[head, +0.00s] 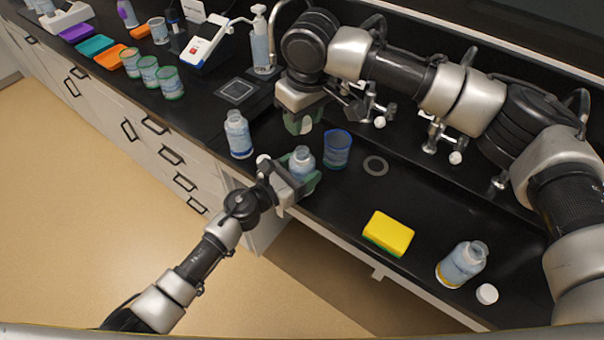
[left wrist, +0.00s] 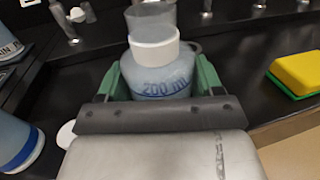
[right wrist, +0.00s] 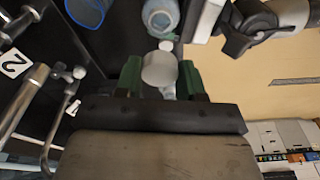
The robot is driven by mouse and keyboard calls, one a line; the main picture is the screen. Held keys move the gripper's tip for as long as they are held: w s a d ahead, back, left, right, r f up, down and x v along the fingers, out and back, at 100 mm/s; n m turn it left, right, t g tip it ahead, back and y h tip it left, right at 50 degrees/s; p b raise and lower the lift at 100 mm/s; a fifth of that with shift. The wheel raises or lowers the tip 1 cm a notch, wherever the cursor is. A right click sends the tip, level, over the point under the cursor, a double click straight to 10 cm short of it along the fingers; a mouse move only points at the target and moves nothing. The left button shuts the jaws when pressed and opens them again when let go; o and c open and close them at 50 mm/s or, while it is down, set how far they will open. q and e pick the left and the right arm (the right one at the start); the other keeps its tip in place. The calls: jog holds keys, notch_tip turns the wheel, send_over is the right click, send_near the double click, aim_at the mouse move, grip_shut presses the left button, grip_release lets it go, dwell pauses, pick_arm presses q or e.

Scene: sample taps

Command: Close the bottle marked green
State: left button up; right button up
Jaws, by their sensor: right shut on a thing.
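A bottle with a blue band (head: 240,133) stands left, with a white cap (head: 263,160) near it. A blue cup (head: 337,149) stands close right of the held bottle. A yellow sponge (head: 388,233) and a yellow-banded bottle (head: 461,264) are right. Taps (head: 434,133) line the back.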

aim_at(302, 151)
pick_arm(q)
jog(key=c, duration=0.8)
pick_arm(e)
jog(key=shift+f, duration=2.45)
jog(key=shift+f, duration=0.1)
jog(key=shift+f, duration=0.8)
jog(key=shift+f, duration=0.55)
